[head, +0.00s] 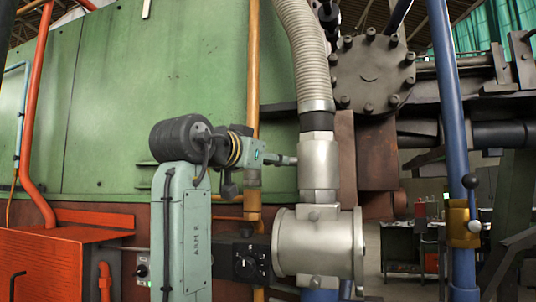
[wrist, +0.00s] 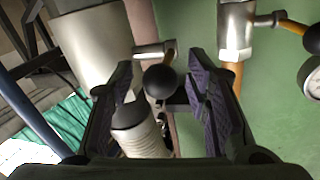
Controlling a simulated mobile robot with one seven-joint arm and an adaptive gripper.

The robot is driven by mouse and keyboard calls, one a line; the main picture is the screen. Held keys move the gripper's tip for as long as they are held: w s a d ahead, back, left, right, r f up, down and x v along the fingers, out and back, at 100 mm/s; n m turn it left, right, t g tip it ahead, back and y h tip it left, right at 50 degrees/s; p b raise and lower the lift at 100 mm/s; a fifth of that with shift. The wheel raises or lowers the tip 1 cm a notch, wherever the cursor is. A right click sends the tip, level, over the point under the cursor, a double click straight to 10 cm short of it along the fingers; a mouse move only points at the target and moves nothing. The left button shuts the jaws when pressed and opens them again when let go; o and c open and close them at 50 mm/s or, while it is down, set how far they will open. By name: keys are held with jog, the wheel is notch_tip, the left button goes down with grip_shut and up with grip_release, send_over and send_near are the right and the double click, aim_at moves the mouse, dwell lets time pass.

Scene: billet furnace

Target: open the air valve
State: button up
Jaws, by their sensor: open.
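In the wrist view my gripper (wrist: 160,72) is open, its dark fingers with purple pads on either side of a round black knob (wrist: 160,83). Narrow gaps show between the knob and both fingers. The knob looks like a lever end pointing at the camera, so its stem is mostly hidden. I cannot tell for sure that it belongs to the air valve. A silver stub (wrist: 150,51) juts from a large silver fitting (wrist: 92,45) just beyond. In the head view the silver fitting (head: 319,172) stands under a ribbed hose (head: 302,50); my gripper cannot be made out clearly there.
A second lever with a black ball (wrist: 312,40) and a gauge (wrist: 314,80) are at the wrist view's right. The ribbed hose (wrist: 142,137) passes close to the left finger. A blue pipe (head: 443,80) carries a yellow valve body (head: 459,226) at right. A green panel (head: 110,100) stands behind.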

jog(key=shift+c, duration=0.3)
grip_shut()
dwell(0.3)
dwell(0.3)
